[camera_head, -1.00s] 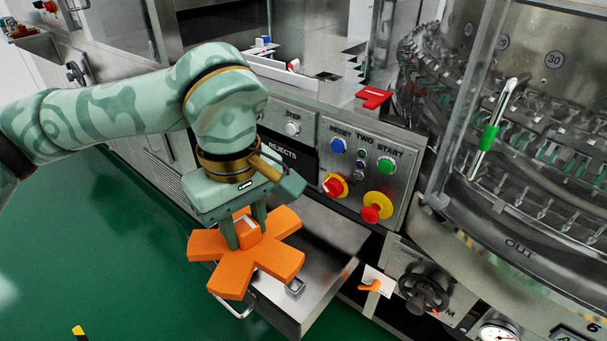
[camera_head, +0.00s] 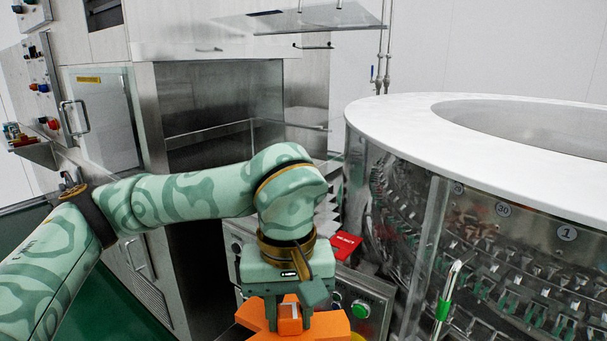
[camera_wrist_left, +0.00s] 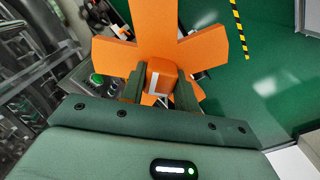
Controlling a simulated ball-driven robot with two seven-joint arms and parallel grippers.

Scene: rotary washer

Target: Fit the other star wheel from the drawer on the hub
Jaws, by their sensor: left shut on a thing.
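An orange star wheel (camera_head: 338,326) with broad flat arms hangs under my left gripper (camera_head: 291,318) at the bottom of the head view. The two green fingers are shut on its raised middle block. In the left wrist view the star wheel (camera_wrist_left: 150,25) spreads beyond the fingers of the gripper (camera_wrist_left: 157,85), and a pale mark shows on the block. The drawer and the hub cannot be made out in the views now. My right gripper is not in view.
A round machine with a white top rim (camera_head: 400,115) and rows of clips stands at the right. Green floor (camera_wrist_left: 275,80) lies open below.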

